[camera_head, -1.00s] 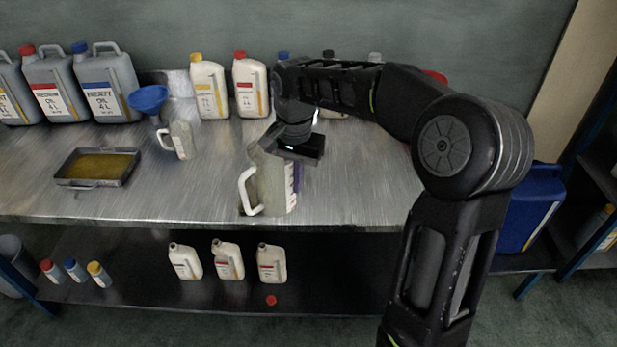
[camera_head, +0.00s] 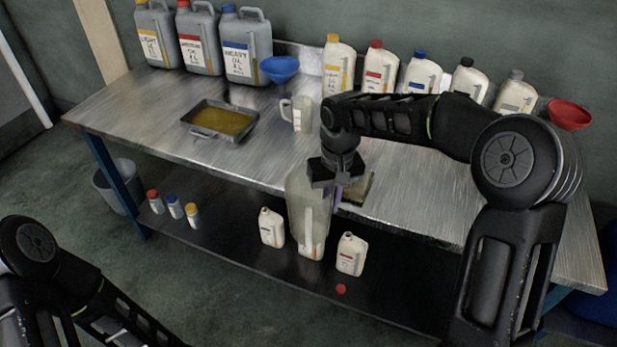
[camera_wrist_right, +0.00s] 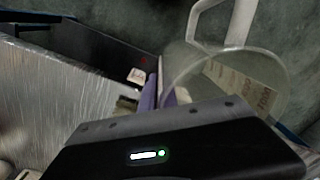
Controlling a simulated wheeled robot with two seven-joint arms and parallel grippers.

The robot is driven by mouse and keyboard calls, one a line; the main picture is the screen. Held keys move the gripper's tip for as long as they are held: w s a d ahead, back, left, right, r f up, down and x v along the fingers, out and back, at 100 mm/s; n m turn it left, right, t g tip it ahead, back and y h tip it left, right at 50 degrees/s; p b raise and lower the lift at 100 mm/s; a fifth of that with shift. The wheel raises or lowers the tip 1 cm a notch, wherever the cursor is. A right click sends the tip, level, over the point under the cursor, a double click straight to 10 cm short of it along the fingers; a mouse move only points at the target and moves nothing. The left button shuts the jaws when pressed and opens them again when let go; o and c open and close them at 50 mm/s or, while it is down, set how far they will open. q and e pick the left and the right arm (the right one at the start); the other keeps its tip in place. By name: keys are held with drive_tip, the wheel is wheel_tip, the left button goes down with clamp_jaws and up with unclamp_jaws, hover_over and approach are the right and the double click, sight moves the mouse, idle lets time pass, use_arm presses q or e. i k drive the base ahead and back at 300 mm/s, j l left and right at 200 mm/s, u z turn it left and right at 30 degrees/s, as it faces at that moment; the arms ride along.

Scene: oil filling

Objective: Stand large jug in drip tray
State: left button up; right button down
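The large jug (camera_head: 306,212), translucent grey with a white handle, hangs roughly upright in front of the bench's front edge. My right gripper (camera_head: 338,188) is at its upper right side and appears shut on its wall; the fingertips are partly hidden. In the right wrist view the jug's open rim (camera_wrist_right: 225,80) and handle (camera_wrist_right: 238,22) show beside the purple fingers (camera_wrist_right: 158,95). The drip tray (camera_head: 188,127), a dark shallow rectangle with brownish oil in it, lies on the bench to the left, with no jug in it. My left arm shows at bottom left; its gripper is out of view.
A small jug (camera_head: 299,115) and a blue funnel (camera_head: 280,68) stand right of the tray. Oil containers line the back of the bench (camera_head: 140,103). Small bottles (camera_head: 271,228) stand on the lower shelf. A greenish patch (camera_head: 357,188) lies near the bench edge.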

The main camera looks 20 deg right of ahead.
sight(208, 121)
drive_tip(key=u, duration=1.2)
drive_tip(key=i+l, duration=0.3)
drive_tip(key=i, duration=0.25)
drive_tip(key=i+l, duration=0.3)
drive_tip(key=i, duration=0.2)
